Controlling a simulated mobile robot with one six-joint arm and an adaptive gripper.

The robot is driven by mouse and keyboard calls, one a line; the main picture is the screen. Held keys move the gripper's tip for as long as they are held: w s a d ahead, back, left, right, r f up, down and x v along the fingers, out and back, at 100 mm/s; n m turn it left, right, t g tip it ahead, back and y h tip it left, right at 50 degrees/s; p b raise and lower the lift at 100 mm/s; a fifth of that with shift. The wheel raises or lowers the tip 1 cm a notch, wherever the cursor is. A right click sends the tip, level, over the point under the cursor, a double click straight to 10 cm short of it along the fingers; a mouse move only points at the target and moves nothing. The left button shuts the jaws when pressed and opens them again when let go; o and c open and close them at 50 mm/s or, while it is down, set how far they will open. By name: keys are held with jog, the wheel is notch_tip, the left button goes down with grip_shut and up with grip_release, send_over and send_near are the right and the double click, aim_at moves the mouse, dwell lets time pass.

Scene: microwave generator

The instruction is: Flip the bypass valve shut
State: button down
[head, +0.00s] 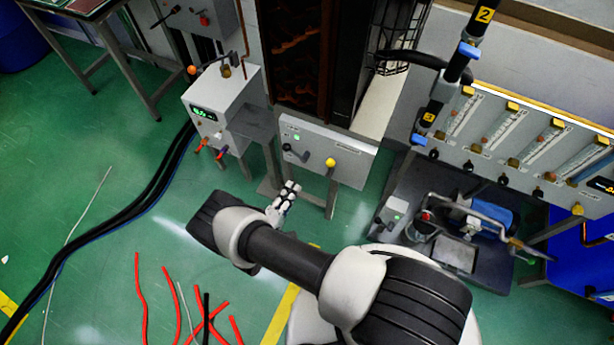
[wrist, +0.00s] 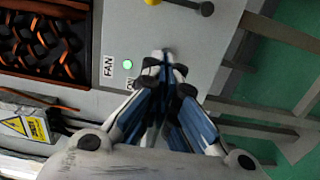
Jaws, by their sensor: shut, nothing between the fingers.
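Two blue valve handles show in the head view on the dark pipe at the upper right: an upper one (head: 469,50) below the yellow tag 2, and a lower one (head: 418,139) near the tag 3. No label that I can read says which valve is the bypass. My gripper (head: 289,190) is low in front of the grey control panel, well left of both handles. In the wrist view my gripper (wrist: 164,66) is shut and empty, its tips over the panel face beside the green light. No blue valve handle shows in the wrist view.
The grey panel (head: 352,155) has a yellow knob (head: 330,162) and a black lever. A row of flow meters (head: 535,143) stands at right, above a pump unit (head: 480,225). Black hoses (head: 160,185) cross the floor at left.

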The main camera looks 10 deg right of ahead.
aim_at(330, 169)
jog(key=w+d+b, duration=0.2)
jog(key=w+d, duration=0.3)
jog(key=d, duration=0.4)
jog(key=shift+w+d+b, duration=0.3)
jog(key=shift+w, duration=0.05)
jog(key=shift+s+r, duration=0.1)
jog(key=shift+s, duration=0.05)
jog(key=shift+d+m+p, duration=0.15)
jog(key=shift+m+p, duration=0.15)
jog(key=shift+p, duration=0.15)
